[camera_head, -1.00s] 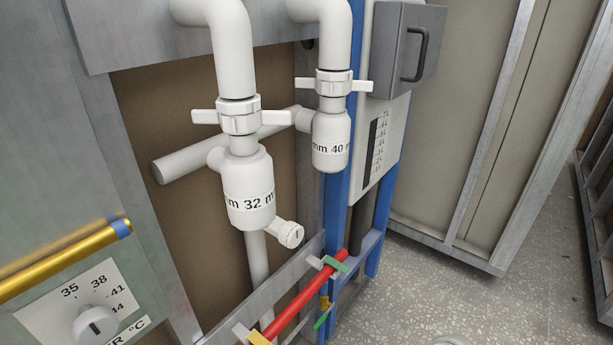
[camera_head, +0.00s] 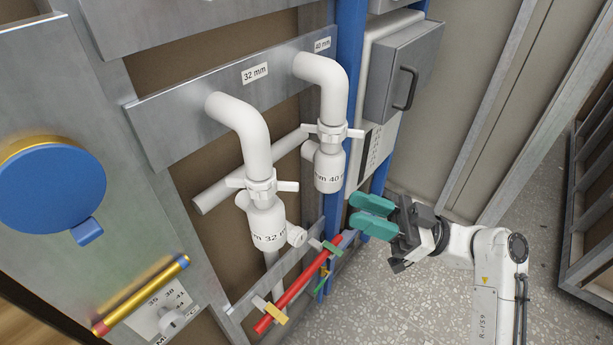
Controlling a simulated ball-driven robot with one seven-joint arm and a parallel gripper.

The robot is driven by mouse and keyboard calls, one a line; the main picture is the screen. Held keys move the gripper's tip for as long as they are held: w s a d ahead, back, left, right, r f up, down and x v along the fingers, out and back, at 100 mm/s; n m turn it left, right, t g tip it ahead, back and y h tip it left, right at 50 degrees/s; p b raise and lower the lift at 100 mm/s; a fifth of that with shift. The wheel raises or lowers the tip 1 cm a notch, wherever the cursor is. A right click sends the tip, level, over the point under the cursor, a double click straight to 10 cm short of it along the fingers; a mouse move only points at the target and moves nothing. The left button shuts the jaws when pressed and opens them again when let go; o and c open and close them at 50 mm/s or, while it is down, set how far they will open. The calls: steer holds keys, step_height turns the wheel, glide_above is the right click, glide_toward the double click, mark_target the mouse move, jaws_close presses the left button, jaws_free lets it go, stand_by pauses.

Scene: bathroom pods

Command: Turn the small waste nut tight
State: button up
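The small waste nut (camera_head: 262,188) is a white winged nut on the 32 mm pipe. Its wings stick out to left and right, above the white trap body (camera_head: 268,230) marked 32 mm. A similar winged nut (camera_head: 331,132) sits on the 40 mm pipe behind it to the right. My gripper (camera_head: 350,210) is to the right of and below the small nut, well apart from it. Its two teal fingers point left with a narrow gap between them, and nothing shows between them.
A red pipe (camera_head: 300,291) with yellow and green clips runs below the traps. A grey box (camera_head: 393,80) with a handle hangs at upper right. A blue round disc (camera_head: 50,188) and a gold bar (camera_head: 142,296) are at left. Speckled floor (camera_head: 372,310) is open at lower right.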

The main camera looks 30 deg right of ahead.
steer(key=p+x, duration=0.3)
steer(key=x, duration=0.7)
steer(key=shift+w+a, duration=0.15)
steer(key=shift+a, duration=0.05)
steer(key=shift+c, duration=0.5)
jaws_close()
